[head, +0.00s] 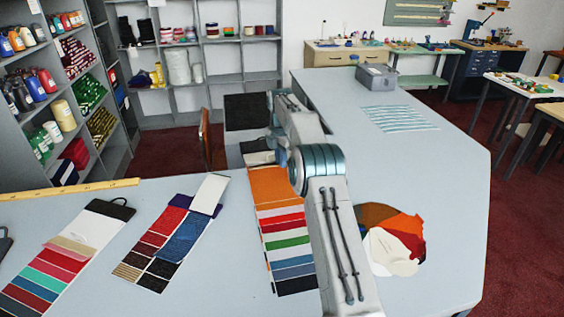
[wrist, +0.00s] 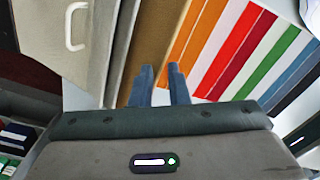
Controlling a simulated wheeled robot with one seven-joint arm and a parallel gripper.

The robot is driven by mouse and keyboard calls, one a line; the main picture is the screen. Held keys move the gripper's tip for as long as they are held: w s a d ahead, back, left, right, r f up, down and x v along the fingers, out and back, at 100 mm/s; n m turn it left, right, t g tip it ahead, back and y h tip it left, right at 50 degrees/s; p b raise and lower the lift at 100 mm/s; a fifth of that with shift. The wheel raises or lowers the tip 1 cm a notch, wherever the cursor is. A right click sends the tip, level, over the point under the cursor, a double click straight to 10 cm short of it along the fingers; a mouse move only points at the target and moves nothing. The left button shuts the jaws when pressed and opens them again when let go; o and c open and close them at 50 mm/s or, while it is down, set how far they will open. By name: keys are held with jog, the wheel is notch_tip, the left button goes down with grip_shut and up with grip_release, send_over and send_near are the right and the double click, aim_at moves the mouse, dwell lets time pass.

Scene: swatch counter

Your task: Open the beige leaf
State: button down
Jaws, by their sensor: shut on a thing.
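My gripper (wrist: 161,82) shows in the wrist view, its two blue-grey fingers close together. Another beige strip (head: 73,246) is on the card at the far left.
A blue-and-red swatch card (head: 172,236) lies left of the striped card on the counter (head: 440,170). Fanned colour pieces (head: 390,250) lie to the right. A grey box (head: 376,77) stands at the back.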

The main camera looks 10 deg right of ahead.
jog(key=shift+w+r, duration=0.15)
jog(key=shift+r, duration=0.15)
jog(key=c, duration=1.4)
grip_release()
jog(key=shift+f, duration=0.1)
jog(key=shift+r, duration=0.3)
notch_tip(320, 180, up, 3)
jog(key=shift+r, duration=0.15)
jog(key=s+d+r+b, duration=0.4)
jog(key=s+d+r, duration=0.2)
jog(key=d, duration=0.4)
jog(key=shift+r, duration=0.55)
